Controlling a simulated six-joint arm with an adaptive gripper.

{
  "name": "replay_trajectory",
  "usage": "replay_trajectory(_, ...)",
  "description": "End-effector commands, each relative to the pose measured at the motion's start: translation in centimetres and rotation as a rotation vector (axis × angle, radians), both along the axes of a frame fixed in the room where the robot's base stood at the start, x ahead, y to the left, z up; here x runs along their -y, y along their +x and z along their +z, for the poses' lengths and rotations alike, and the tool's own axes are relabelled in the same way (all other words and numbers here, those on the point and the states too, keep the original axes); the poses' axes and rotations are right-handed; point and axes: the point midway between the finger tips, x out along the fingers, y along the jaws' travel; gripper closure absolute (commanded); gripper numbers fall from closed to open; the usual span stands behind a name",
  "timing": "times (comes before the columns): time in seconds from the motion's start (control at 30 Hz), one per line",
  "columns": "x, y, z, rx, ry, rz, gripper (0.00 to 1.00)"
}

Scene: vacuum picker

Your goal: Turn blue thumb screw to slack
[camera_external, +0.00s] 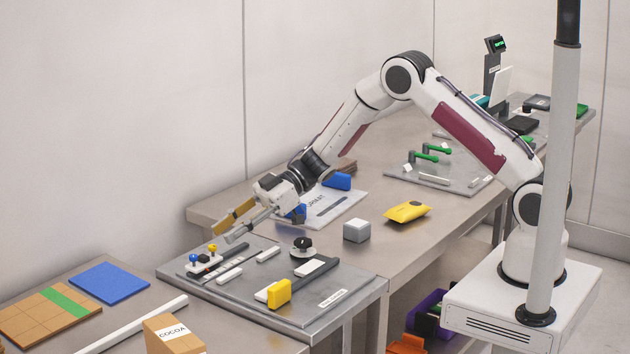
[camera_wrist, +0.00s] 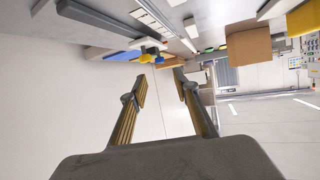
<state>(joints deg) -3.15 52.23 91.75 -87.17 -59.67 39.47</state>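The blue thumb screw (camera_external: 194,257) stands at the left end of a small white and black fixture (camera_external: 204,263) on a grey panel. A yellow thumb screw (camera_external: 212,248) stands beside it. In the wrist view the blue thumb screw (camera_wrist: 146,58) shows beyond my fingertips, with the yellow one (camera_wrist: 160,60) next to it. My gripper (camera_external: 226,232) is above the panel, near the fixture and apart from both screws. In the wrist view its two fingers (camera_wrist: 160,87) are spread with nothing between them. The screw's turn position is too small to tell.
The grey panel (camera_external: 335,315) also carries a black knob (camera_external: 302,246), a yellow block (camera_external: 279,292) and several bars. A cocoa box (camera_external: 174,338), a blue mat (camera_external: 110,283) and a taped carton (camera_external: 45,320) are at the left. A grey cube (camera_external: 357,231) and a yellow pouch (camera_external: 407,212) lie rightward.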

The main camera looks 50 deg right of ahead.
Motion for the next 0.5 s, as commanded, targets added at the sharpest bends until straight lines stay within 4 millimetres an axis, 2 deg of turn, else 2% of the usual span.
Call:
replay_trajectory(0.33, -0.13, 0.02, -0.04, 0.000, 0.001, 0.002, 0.70)
replay_trajectory(0.5, -0.82, 0.21, -0.33, 0.000, 0.000, 0.003, 0.70)
